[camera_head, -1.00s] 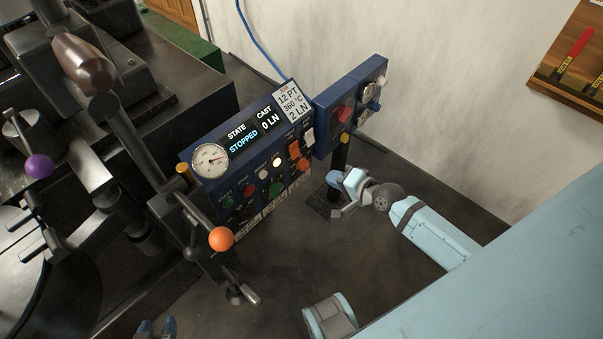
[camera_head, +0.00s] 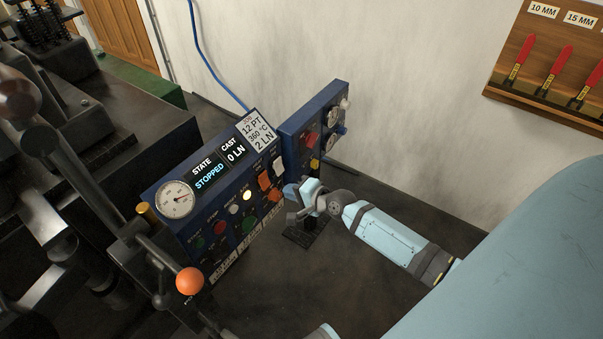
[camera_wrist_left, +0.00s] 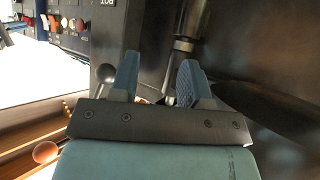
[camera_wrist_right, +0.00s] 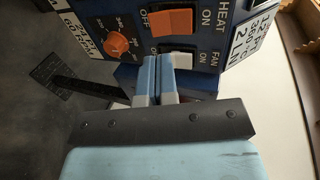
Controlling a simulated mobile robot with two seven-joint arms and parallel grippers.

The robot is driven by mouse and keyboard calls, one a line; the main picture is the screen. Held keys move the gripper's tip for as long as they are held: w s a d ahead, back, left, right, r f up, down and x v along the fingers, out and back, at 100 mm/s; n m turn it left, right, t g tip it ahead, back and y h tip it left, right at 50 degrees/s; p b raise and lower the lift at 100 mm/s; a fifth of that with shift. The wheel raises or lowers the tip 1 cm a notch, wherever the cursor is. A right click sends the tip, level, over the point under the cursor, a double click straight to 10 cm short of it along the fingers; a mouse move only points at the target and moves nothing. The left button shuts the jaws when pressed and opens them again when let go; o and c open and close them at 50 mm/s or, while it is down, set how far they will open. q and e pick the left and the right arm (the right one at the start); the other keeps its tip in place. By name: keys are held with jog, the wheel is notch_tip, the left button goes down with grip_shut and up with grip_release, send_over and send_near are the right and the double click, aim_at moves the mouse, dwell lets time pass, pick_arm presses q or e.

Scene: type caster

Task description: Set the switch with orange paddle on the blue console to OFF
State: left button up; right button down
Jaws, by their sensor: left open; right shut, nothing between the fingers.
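The blue console (camera_head: 218,181) stands upright, its display reading STOPPED. Its orange paddle switch (camera_head: 264,180) is on the right of the panel. In the right wrist view the orange paddle (camera_wrist_right: 172,20) sits between ON and OFF labels, under HEAT; which way it is tipped is unclear. My right gripper (camera_head: 289,192) is shut and empty, close to the panel's right side. In its wrist view the fingertips (camera_wrist_right: 155,60) overlap the edge of the white FAN paddle (camera_wrist_right: 178,58), just below the orange paddle; contact cannot be told. My left gripper (camera_wrist_left: 155,80) is open and empty, away from the switch.
An orange dial (camera_wrist_right: 117,45) sits beside the paddle. A second blue panel (camera_head: 312,130) on a post stands right of the console. An orange ball-ended lever (camera_head: 189,281) is in front on the left. The dark surface (camera_head: 290,290) in front is clear.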

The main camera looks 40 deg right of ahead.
aim_at(266, 185)
jog(key=b+x, duration=0.1)
jog(key=x, duration=0.6)
jog(key=shift+w+f, duration=0.1)
jog(key=shift+w, duration=0.1)
pick_arm(q)
jog(key=shift+d+f, duration=0.1)
pick_arm(e)
jog(key=shift+w, duration=0.1)
pick_arm(q)
jog(key=shift+f, duration=0.1)
pick_arm(e)
jog(key=shift+f, duration=0.1)
